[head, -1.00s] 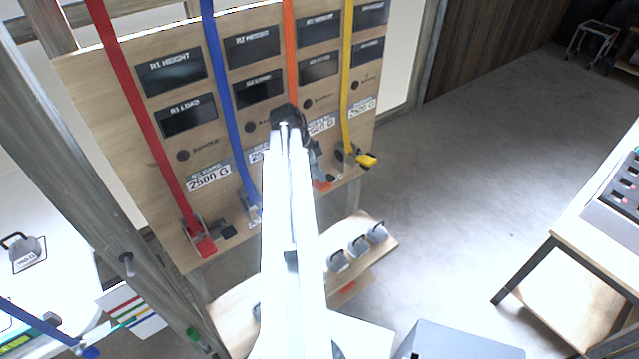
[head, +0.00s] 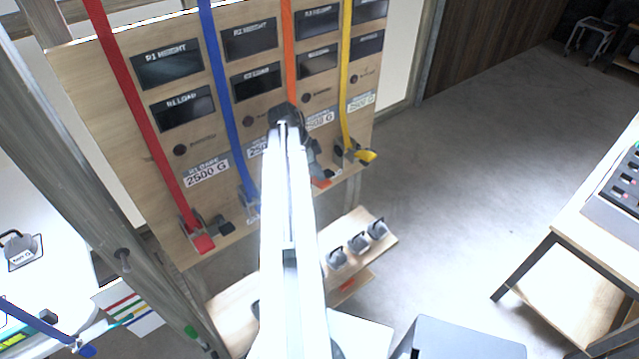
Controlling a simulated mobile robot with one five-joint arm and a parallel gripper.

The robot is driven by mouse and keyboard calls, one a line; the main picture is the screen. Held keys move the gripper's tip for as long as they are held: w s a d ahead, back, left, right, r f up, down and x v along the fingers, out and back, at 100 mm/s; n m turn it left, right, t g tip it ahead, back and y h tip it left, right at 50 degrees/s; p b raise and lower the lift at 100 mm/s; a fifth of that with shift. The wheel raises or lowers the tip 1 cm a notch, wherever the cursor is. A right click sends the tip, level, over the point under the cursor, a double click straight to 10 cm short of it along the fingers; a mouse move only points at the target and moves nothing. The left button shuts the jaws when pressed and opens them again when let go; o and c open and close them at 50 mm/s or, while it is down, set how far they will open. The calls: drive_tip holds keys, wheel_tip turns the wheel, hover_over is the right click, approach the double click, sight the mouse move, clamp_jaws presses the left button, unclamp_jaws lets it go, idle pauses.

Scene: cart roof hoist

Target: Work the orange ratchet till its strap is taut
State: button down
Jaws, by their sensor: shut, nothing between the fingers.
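The orange strap (head: 289,62) runs straight down the wooden panel, third from the left, and passes behind my arm. Its lower run is hidden, so I cannot tell how taut it is. The orange ratchet (head: 321,184) sits at the panel's lower edge, and only a bit of its orange handle shows to the right of my arm. My gripper (head: 318,170) points down from the dark wrist, close above the orange handle. It is shut and empty. I cannot tell whether it touches the handle.
Red (head: 203,242), blue (head: 251,207) and yellow (head: 362,155) ratchets stand along the same edge, the yellow one close to the right. Grey weights (head: 358,242) sit on a shelf (head: 340,230) below. A console table (head: 570,240) stands at the right. Floor between is clear.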

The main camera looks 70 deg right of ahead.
sight(317, 181)
drive_tip(key=f+b, duration=0.4)
drive_tip(key=f, duration=0.1)
drive_tip(key=shift+s+a+f, duration=0.15)
drive_tip(key=shift+s+f, duration=0.05)
drive_tip(key=shift+r, duration=0.15)
drive_tip(key=shift+f+b, duration=0.8)
drive_tip(key=shift+b, duration=0.15)
drive_tip(key=r+p, duration=0.8)
drive_tip(key=shift+w+d+r+p, duration=0.2)
drive_tip(key=shift+r+p, duration=0.1)
drive_tip(key=shift+p, duration=0.05)
drive_tip(key=shift+f, duration=0.2)
